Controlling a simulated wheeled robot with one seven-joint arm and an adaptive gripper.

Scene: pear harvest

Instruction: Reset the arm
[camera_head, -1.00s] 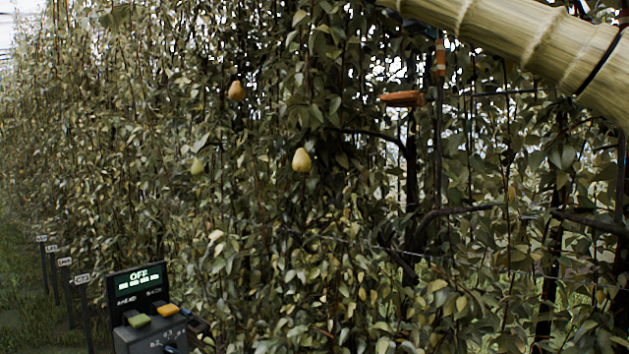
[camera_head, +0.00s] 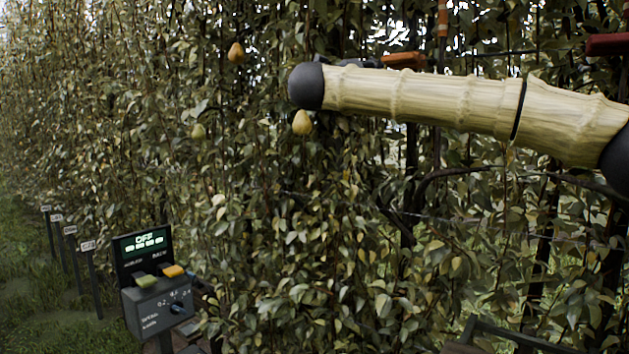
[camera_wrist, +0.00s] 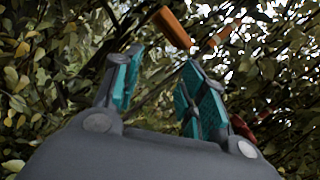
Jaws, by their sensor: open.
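My gripper (camera_wrist: 158,78) shows in the wrist view with its two teal-padded fingers apart and nothing between them. It points up toward leaves and bright gaps of sky. In the head view my pale, ringed arm crosses the upper right, with a dark rounded joint at its left end. I cannot clearly make out the gripper there. A yellow pear (camera_head: 302,123) hangs just below that joint. An orange-brown pear (camera_head: 236,53) hangs to the upper left, and a greener pear (camera_head: 198,131) hangs lower left.
Dense foliage fills the row. An orange piece (camera_head: 403,60) shows behind my arm, and a red one (camera_head: 608,44) at the right. A control box (camera_head: 160,300) with a screen reading OFF stands lower left. Small sign posts (camera_head: 90,270) stand on grass (camera_head: 40,310) beyond it.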

